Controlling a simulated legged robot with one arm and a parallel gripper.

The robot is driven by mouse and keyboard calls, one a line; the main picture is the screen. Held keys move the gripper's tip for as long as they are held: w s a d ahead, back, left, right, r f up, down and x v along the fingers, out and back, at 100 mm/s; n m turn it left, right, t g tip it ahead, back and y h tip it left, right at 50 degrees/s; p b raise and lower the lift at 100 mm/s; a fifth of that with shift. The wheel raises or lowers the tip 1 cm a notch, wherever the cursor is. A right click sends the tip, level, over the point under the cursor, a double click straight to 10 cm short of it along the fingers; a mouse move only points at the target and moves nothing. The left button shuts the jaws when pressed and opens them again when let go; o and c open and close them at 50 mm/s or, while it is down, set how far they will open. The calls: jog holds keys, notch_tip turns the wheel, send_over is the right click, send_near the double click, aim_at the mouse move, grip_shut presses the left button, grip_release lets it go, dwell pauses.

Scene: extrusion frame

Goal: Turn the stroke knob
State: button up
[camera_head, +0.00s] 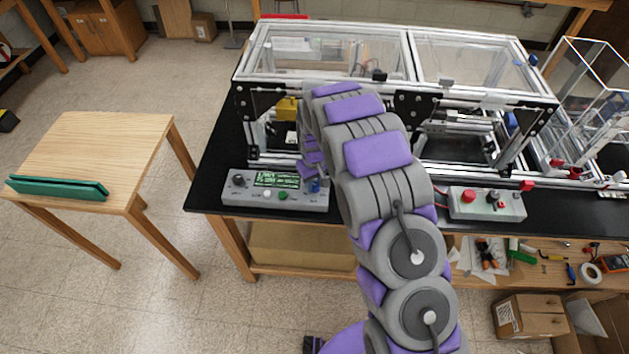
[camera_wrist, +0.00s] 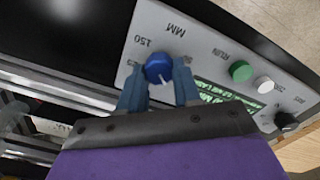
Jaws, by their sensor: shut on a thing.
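The stroke knob (camera_wrist: 159,68) is blue with a white pointer mark, on a grey control panel (camera_wrist: 205,35) labelled MM with the number 150 beside it. In the wrist view my gripper (camera_wrist: 159,85) has its two blue-grey fingers on either side of the knob, shut on it. In the head view the knob (camera_head: 314,186) shows at the right end of the control box (camera_head: 240,196), below the end of my arm. My gripper (camera_head: 308,172) is mostly hidden there behind my purple and grey arm.
The panel also carries a green button (camera_wrist: 241,71), a white button (camera_wrist: 265,85), a black knob (camera_wrist: 287,121) and a lit display. A clear-panelled extrusion frame (camera_head: 410,90) stands behind. A second box with a red button (camera_head: 469,196) is to the right. A wooden table (camera_head: 90,150) is at left.

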aim_at(314, 184)
jog(key=shift+n, duration=0.9)
jog(key=o, duration=1.1)
jog(key=shift+c, duration=0.2)
notch_tip(314, 184, up, 17)
jog(key=shift+a+r, duration=0.1)
jog(key=shift+a, duration=0.05)
